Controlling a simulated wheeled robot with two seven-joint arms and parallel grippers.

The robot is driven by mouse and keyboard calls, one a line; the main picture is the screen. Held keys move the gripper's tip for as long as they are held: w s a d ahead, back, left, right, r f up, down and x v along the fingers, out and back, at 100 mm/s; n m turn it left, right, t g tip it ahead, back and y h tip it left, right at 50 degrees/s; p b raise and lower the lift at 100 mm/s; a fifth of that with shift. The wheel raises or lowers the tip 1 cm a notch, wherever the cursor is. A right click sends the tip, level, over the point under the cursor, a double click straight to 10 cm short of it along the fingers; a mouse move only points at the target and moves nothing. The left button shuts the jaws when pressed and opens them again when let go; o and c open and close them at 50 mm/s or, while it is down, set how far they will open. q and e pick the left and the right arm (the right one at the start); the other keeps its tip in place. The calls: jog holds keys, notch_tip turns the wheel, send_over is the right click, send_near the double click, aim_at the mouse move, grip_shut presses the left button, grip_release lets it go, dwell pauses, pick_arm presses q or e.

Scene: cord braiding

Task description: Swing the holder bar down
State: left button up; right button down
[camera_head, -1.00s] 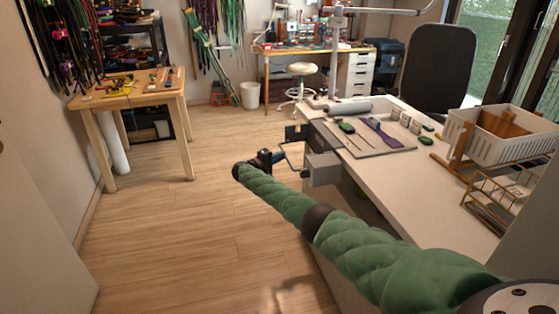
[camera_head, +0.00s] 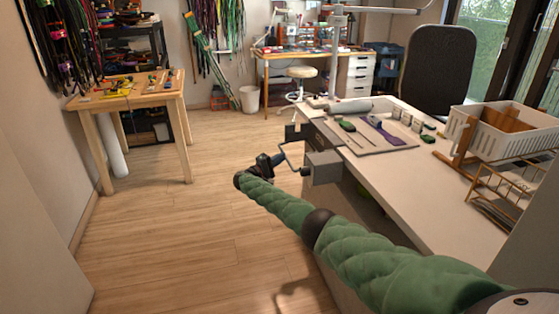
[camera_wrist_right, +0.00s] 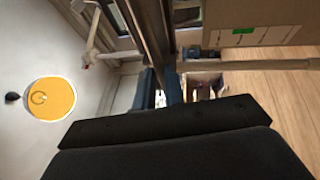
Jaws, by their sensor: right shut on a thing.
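The holder bar (camera_head: 291,160) is a thin bent dark bar at the left edge of the white table, beside a grey block (camera_head: 323,167). My right gripper (camera_head: 276,158) reaches it from the left, on the end of my green-sleeved arm. It is shut on the bar. In the right wrist view, a dark bar (camera_wrist_right: 150,35) runs down between the blue fingers of the right gripper (camera_wrist_right: 160,88). The exact contact is small and partly hidden. My left gripper is not in view.
The white table (camera_head: 420,185) carries a grey board (camera_head: 375,146) with tools, a grey roll (camera_head: 349,106) and a white basket (camera_head: 500,130). A wooden table (camera_head: 130,92) stands at the left. The floor left of my arm is clear.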

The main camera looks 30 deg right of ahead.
jog(key=c, duration=1.5)
grip_release()
jog(key=shift+v, duration=3.9)
jog(key=shift+f, duration=0.1)
